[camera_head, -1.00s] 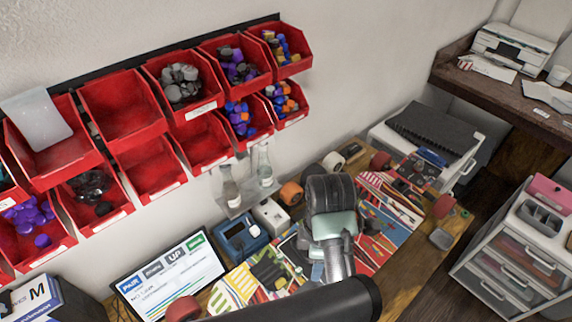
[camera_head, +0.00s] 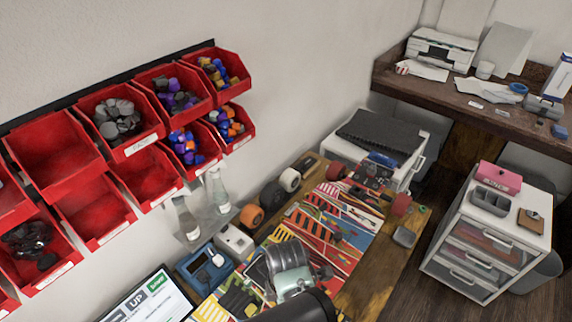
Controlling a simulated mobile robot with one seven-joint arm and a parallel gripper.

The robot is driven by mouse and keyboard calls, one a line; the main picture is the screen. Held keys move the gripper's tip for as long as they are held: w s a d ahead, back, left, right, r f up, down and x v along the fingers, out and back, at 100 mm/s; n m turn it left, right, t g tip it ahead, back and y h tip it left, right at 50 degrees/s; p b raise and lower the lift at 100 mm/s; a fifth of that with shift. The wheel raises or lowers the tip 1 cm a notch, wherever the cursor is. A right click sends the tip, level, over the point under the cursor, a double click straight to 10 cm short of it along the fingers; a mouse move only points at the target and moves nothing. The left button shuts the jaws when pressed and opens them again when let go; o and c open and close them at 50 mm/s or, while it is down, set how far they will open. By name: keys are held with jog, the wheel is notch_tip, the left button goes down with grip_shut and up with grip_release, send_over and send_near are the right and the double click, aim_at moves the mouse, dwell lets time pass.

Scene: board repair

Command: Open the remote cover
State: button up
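I cannot pick out a remote or its cover for certain; the small items on the workbench (camera_head: 372,272) are too small to tell apart. A small white device (camera_head: 235,242) and a blue device with a grey screen (camera_head: 206,266) lie at the bench's left side. My arm reaches in from the bottom, over the colourful board graphics, and hides part of the bench. My gripper's fingers do not show.
Red wall bins (camera_head: 128,122) hang above the bench at the left. Wheels line the bench's back edge. A white drawer unit (camera_head: 480,240) stands at the right; a printer (camera_head: 440,50) is on a far desk. Floor shows between them.

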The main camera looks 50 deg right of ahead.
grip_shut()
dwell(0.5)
